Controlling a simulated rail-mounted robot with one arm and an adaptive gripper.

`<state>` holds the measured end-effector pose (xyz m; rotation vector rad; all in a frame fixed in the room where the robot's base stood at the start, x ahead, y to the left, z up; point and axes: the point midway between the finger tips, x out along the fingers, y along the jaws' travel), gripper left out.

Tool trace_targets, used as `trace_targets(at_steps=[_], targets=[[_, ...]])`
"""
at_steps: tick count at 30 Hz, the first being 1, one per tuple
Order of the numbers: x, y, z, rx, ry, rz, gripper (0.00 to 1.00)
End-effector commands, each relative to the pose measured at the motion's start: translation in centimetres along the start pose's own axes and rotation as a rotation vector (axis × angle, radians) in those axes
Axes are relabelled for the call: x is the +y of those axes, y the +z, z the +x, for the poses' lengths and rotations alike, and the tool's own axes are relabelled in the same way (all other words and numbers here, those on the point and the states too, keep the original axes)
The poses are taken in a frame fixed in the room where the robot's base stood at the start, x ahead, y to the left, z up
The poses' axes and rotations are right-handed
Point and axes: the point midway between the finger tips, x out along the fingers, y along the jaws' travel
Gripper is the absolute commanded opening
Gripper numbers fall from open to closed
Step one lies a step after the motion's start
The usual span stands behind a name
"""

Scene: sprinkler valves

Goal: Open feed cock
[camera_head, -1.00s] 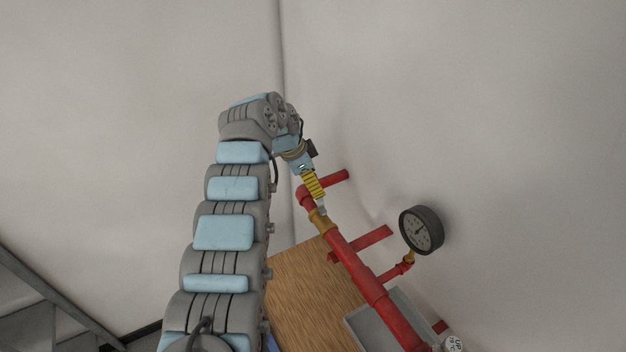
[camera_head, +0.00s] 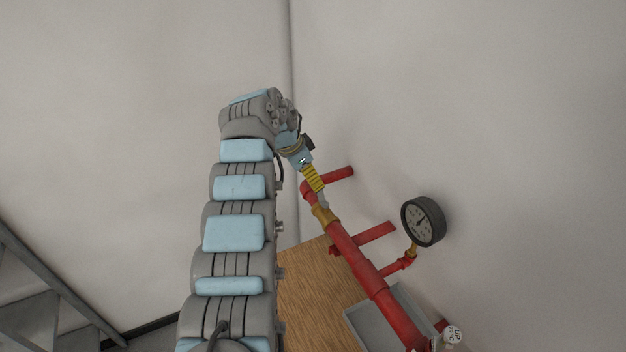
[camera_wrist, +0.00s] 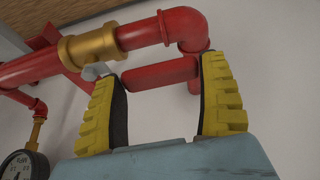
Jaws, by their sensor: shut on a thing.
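The feed cock is a brass body (camera_head: 324,214) on a red pipe in the head view. It also shows at upper left in the wrist view (camera_wrist: 92,46), with a grey lever root (camera_wrist: 97,71) at its lower side. A red grip (camera_wrist: 160,73), apparently the lever's handle, runs alongside the pipe between my fingers. My gripper (camera_wrist: 165,75) has yellow, black-padded fingers, one at each end of the grip, shut on it. In the head view my gripper (camera_head: 319,192) is at the upper end of the pipe, beside the brass body. The exact contact is partly hidden.
The red pipe (camera_head: 371,279) slopes down right, with an elbow at the top and stubs into the wall. A pressure gauge (camera_head: 423,221) stands right of it. A grey tray (camera_head: 362,322) and wooden surface (camera_head: 308,285) lie below. Open air is left of my arm.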

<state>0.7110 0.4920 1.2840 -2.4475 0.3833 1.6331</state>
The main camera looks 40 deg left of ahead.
Motion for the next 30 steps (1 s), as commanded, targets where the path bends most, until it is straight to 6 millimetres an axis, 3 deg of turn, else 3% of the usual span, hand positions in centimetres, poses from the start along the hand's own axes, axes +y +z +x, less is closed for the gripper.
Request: trace_targets(at_steps=[5, 6, 8, 20, 26, 30], targets=[[0.1, 0.0, 0.2, -0.001, 0.003, -0.001, 0.37], [0.1, 0.0, 0.2, -0.001, 0.003, -0.001, 0.89], [0.1, 0.0, 0.2, -0.001, 0.003, 0.0, 1.0], [0.1, 0.0, -0.4, -0.001, 0.003, 0.001, 1.0], [-0.1, -0.2, -2.3, 0.003, -0.003, 0.003, 1.0], [0.0, -0.1, -4.5, 0.002, 0.0, 0.002, 1.0]])
